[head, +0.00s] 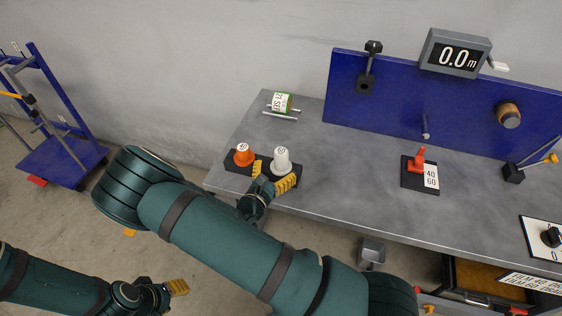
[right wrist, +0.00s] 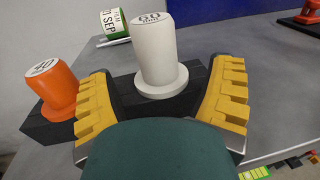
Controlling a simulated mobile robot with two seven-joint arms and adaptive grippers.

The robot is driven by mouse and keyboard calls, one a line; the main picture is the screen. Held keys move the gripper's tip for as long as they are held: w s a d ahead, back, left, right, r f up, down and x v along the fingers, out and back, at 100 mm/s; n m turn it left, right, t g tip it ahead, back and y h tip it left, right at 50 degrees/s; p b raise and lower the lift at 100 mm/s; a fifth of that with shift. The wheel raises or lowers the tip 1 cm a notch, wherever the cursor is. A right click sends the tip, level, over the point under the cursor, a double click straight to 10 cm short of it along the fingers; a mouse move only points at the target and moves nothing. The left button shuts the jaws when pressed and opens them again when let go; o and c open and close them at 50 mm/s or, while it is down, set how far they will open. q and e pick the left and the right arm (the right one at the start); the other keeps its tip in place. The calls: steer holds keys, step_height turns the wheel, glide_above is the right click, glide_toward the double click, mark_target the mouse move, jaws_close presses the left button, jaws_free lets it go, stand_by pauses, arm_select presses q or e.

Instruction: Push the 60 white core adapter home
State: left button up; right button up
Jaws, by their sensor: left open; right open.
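The white 60 core adapter (head: 281,158) stands upright on a dark block (head: 233,168) at the near left of the bench; it also shows in the right wrist view (right wrist: 156,48). My right gripper (head: 272,177) is open, with its yellow fingers around the near side of the white adapter, one to each side. In the right wrist view there is a gap between each finger and the adapter, and nothing is gripped. My left gripper (head: 172,290) is open and empty, low over the floor at the left, off the bench.
An orange 40 adapter (head: 242,157) stands on the same block, left of the white one. A labelled roll (head: 281,103) lies behind. A blue panel (head: 440,108) carries a peg (head: 425,127) and a brown knob (head: 508,115). A red lever (head: 418,160) marked 40/60 stands further right.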

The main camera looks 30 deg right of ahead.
mark_target(278, 166)
steer(key=shift+x, duration=1.95)
steer(key=shift+a+r, duration=0.1)
jaws_close()
